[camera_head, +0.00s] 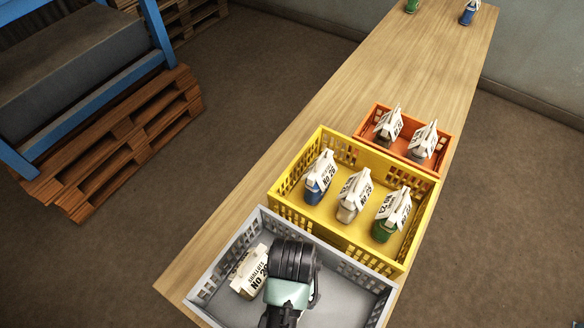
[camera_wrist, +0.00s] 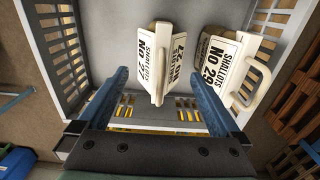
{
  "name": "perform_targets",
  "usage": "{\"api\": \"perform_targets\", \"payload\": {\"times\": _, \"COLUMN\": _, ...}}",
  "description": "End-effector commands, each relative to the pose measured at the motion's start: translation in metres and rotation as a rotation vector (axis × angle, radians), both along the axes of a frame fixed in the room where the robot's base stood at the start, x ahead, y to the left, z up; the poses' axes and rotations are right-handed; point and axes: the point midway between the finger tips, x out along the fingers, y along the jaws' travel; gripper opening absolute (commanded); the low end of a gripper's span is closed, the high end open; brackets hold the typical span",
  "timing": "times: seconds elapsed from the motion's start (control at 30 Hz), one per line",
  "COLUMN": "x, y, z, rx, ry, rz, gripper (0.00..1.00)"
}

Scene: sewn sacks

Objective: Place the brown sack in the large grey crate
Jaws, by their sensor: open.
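The large grey crate (camera_head: 345,290) stands at the near end of the table; its inside also shows in the wrist view (camera_wrist: 110,25). My gripper (camera_wrist: 157,76) is open over the crate, its blue fingers spread on either side of a sack labelled No 27 (camera_wrist: 160,62), with gaps on both sides. A cream sack labelled No 29 (camera_wrist: 222,62) lies to the right; it shows at the left of the grey crate in the head view (camera_head: 248,272). My arm hides the No 27 sack in the head view. Its body colour is hard to tell; it may be the brown sack.
A yellow crate (camera_head: 300,222) beside the grey one holds a blue sack (camera_head: 320,178), a tan sack (camera_head: 353,196) and a green sack (camera_head: 391,214). An orange crate (camera_head: 377,108) beyond holds two dull sacks. The far table (camera_head: 425,55) is mostly clear.

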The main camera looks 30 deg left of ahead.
Motion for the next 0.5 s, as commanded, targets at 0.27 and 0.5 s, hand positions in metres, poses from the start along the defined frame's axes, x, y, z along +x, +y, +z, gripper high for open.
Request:
{"api": "perform_targets", "payload": {"times": 0.27, "x": 0.001, "y": 0.000, "z": 0.048, "rx": 0.001, "ry": -0.003, "rz": -0.001, "gripper": 1.00}}
{"api": "perform_targets", "payload": {"times": 0.5, "x": 0.000, "y": 0.000, "z": 0.060, "rx": 0.000, "ry": 0.000, "rz": 0.000, "gripper": 1.00}}
